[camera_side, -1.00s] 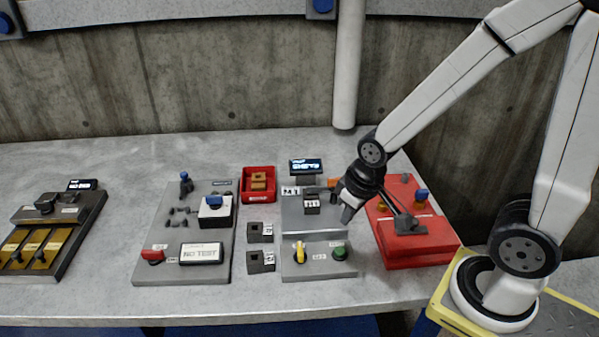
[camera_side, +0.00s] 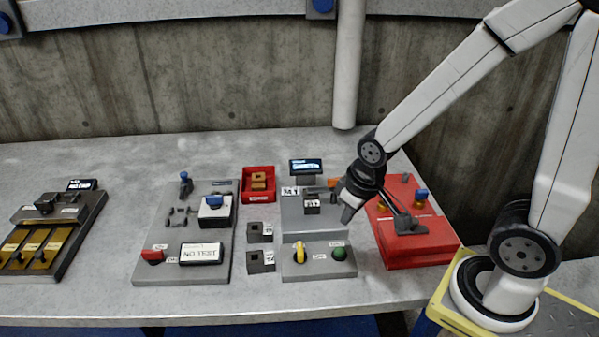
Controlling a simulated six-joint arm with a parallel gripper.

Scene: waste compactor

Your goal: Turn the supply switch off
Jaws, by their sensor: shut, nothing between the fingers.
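My gripper (camera_side: 347,213) is shut and empty. It points down beside the right edge of the grey machine panel (camera_side: 318,262), between that panel and the red box. A yellow rotary knob (camera_side: 300,252) stands on the panel's front part, to the left of a green button (camera_side: 339,254). My gripper is behind and to the right of both, apart from them. A red-handled switch (camera_side: 152,256) sits on another grey board (camera_side: 160,240) further left.
The red box (camera_side: 420,250) with a dark lever (camera_side: 400,215) stands close right of my gripper. A small display (camera_side: 306,167) stands behind the panel. A red tray (camera_side: 259,170) and two dark blocks (camera_side: 260,232) lie left. The table front is clear.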

